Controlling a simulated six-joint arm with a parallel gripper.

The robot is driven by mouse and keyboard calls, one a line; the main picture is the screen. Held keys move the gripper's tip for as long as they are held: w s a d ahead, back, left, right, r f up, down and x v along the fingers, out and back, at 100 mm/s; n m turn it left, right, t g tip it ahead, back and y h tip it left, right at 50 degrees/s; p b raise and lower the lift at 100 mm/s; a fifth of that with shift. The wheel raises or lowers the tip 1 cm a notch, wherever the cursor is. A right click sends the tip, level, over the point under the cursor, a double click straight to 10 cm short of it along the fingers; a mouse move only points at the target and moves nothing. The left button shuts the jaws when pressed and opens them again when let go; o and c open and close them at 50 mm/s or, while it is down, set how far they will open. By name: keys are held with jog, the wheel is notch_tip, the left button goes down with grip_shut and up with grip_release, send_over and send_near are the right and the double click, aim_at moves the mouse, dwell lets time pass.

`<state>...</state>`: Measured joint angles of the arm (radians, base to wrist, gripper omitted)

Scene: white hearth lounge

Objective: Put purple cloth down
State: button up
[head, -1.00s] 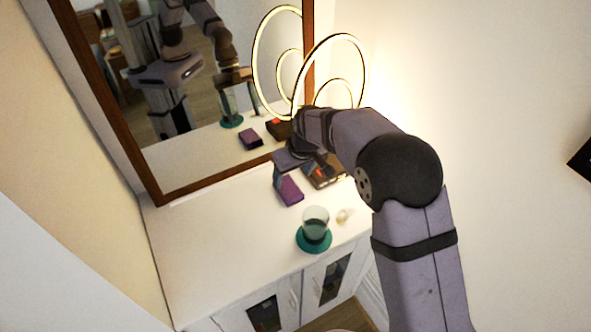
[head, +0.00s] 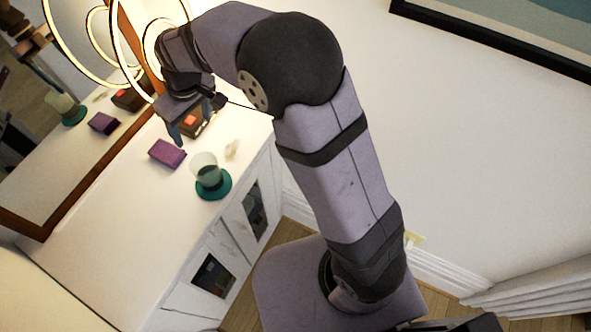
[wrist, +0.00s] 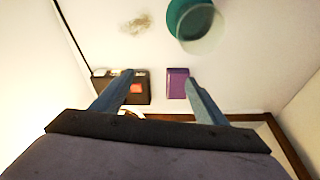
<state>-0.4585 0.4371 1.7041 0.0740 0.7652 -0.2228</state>
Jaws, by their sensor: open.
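The purple cloth (head: 167,153) is a small folded block lying on the white cabinet top (head: 118,215). It also shows in the wrist view (wrist: 178,83), close to the right finger. My gripper (head: 193,128) is open and empty above the cabinet top, just up and right of the cloth in the head view. In the wrist view my gripper's fingers (wrist: 160,82) are spread, with the cloth and part of a dark box between them in the picture.
A dark box with a red patch (head: 194,120) is partly hidden by my gripper. A clear glass (head: 205,168) stands on a teal coaster (head: 222,188), with a small pale item (head: 232,149) beside it. A mirror (head: 75,150) and ring lamp (head: 122,50) border the back. The near-left top is clear.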

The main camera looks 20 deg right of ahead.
jog(key=s+d+f+m+g+h, duration=0.1)
jog(key=s+d+m, duration=0.6)
jog(key=s+d, duration=1.4)
notch_tip(320, 180, down, 2)
jog(key=shift+s+d+f+g+h, duration=0.2)
jog(key=shift+d+g+h, duration=0.3)
jog(key=shift+d, duration=0.5)
jog(key=shift+o, duration=0.6)
jog(key=w+a+r+n, duration=0.2)
jog(key=w+a, duration=0.4)
jog(key=w, duration=0.4)
jog(key=w+a+r+n, duration=0.1)
jog(key=w+a+n, duration=0.1)
jog(key=w+a, duration=0.55)
jog(key=w+a+f+n, duration=0.1)
jog(key=w+a, duration=0.1)
jog(key=a, duration=0.4)
jog(key=w+a+f+n, duration=0.1)
jog(key=w+a+n, duration=0.1)
jog(key=a, duration=0.4)
jog(key=w+a+f+n, duration=0.1)
jog(key=w+a, duration=0.3)
jog(key=a, duration=0.3)
jog(key=shift+f+n, duration=0.3)
jog(key=shift+a+f, duration=0.1)
jog(key=shift+a, duration=0.3)
